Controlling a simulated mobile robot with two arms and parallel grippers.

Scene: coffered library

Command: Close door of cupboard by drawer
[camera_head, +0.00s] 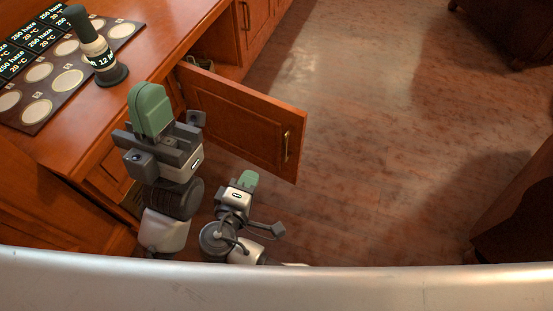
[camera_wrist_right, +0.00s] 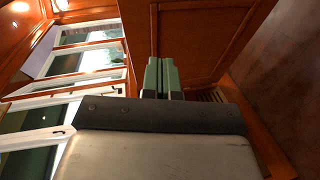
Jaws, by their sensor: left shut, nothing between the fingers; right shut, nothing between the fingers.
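The cupboard door (camera_head: 243,119) stands open, swung out from the wooden counter over the floor. Its brass handle (camera_head: 286,146) is near the free edge at right. The cupboard opening (camera_head: 207,52) shows dark behind the door. My left gripper (camera_head: 149,107) is shut, above the counter's front edge and left of the door. My right gripper (camera_head: 247,180) is shut and lower down, near the door's bottom edge on the near side. In the right wrist view its green fingers (camera_wrist_right: 161,76) are together in front of a wooden panel; contact cannot be told.
The counter (camera_head: 153,48) holds a panel of round pads (camera_head: 68,83), several black display tiles (camera_head: 32,35) and a dark bottle-like object (camera_head: 97,48). Floor (camera_head: 390,130) is clear right of the door. Dark furniture stands at the far right (camera_head: 515,215).

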